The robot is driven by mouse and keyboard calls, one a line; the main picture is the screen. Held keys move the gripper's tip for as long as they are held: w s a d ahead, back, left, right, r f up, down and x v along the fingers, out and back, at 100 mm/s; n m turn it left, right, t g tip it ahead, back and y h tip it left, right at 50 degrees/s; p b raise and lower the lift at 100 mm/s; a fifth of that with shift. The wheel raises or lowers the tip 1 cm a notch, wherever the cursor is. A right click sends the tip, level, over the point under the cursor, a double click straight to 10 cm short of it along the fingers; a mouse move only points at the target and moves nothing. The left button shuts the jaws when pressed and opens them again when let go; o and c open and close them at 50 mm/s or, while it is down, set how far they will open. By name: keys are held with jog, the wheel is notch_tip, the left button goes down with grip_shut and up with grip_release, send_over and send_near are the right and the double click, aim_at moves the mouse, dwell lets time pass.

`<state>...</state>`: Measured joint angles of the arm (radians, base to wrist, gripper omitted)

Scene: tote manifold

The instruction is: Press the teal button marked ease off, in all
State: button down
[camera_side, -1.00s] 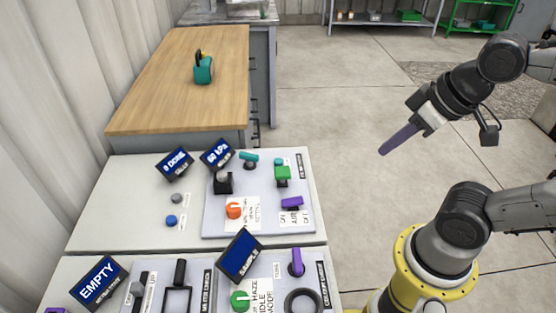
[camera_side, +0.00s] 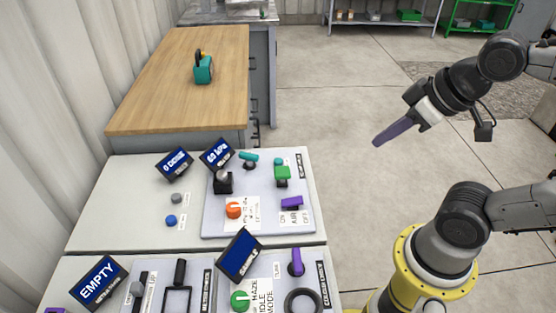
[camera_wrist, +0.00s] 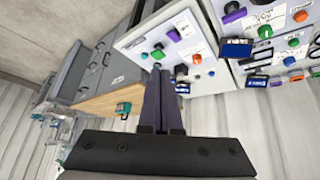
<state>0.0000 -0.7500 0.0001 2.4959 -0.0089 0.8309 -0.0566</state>
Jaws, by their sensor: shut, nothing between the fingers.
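A small teal button (camera_side: 278,161) sits at the back right of the far control panel (camera_side: 218,229), behind a green valve handle (camera_side: 282,172). Its label is too small to read. In the wrist view a small teal spot (camera_wrist: 144,56), apparently this button, shows beside the green handle (camera_wrist: 157,53). My gripper (camera_side: 376,143) is shut and empty, with its long dark fingers held in the air to the right of the panel, apart from everything. Its fingers (camera_wrist: 162,68) also show in the wrist view, hiding part of the panel's edge.
The panel also carries a teal lever (camera_side: 249,157), an orange knob (camera_side: 233,210) and a purple handle (camera_side: 292,203). Two small screens (camera_side: 174,163) (camera_side: 217,154) stand at its back left. A wooden bench (camera_side: 165,90) stands behind.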

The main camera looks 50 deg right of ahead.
jog(key=w+d+r+n+t, duration=0.1)
jog(key=w+r+n+t, duration=0.3)
jog(key=w, duration=0.5)
jog(key=n+g, duration=0.1)
jog(key=n, duration=0.3)
send_over(282, 162)
notch_tip(282, 162, down, 18)
jog(key=shift+f, duration=0.1)
jog(key=shift+f, duration=0.15)
jog(key=shift+f, duration=4.25)
jog(key=shift+f, duration=0.1)
jog(key=shift+f, duration=0.3)
